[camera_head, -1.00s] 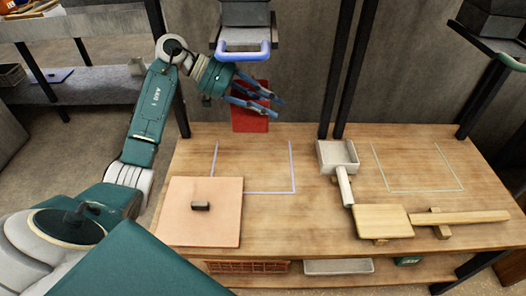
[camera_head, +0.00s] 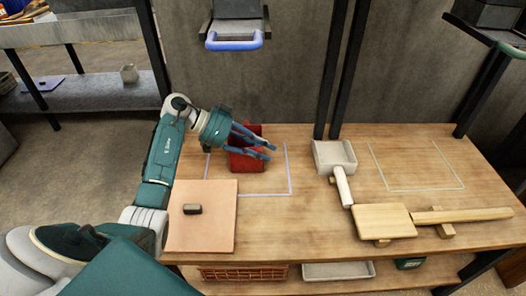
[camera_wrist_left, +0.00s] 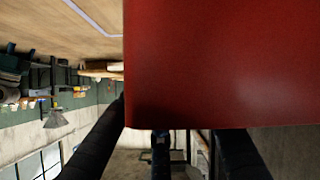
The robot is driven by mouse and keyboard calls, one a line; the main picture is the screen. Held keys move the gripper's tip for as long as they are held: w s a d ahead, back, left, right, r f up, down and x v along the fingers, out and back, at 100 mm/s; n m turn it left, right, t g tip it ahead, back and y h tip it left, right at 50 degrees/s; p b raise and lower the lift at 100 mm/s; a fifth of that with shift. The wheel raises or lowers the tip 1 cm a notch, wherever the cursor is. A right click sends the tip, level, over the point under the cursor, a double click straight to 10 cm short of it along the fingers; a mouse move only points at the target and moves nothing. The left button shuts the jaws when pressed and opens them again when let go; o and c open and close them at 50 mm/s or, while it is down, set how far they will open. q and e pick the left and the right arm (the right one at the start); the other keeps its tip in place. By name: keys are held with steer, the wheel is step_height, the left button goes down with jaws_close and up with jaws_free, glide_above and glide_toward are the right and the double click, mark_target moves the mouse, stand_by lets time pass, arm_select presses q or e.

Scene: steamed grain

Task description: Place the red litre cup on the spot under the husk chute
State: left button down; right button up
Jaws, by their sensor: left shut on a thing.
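The red litre cup (camera_head: 246,160) is in my left gripper (camera_head: 268,151), whose blue fingers are closed around it. In the head view the cup looks upright over the blue-outlined spot (camera_head: 289,178) on the table. I cannot tell whether its base touches the wood. The fingers hide part of it. In the left wrist view the red cup (camera_wrist_left: 220,65) fills the upper right, with a pale outline line (camera_wrist_left: 92,20) beyond it. A chute with a blue rim (camera_head: 234,42) hangs above and behind this spot. My right gripper is not in view.
A pink board (camera_head: 215,225) with a dark knob lies front left. A grey-white scoop (camera_head: 335,157), a wooden paddle (camera_head: 382,220) and a green-outlined spot (camera_head: 428,189) are on the right. Dark posts (camera_head: 340,80) rise at the table's back edge.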

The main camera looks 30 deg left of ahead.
arm_select(q)
steer(key=c, duration=1.3)
jaws_free()
steer(key=shift+f, duration=0.1)
steer(key=shift+a, duration=0.1)
steer(key=p+v, duration=0.2)
steer(key=v, duration=1)
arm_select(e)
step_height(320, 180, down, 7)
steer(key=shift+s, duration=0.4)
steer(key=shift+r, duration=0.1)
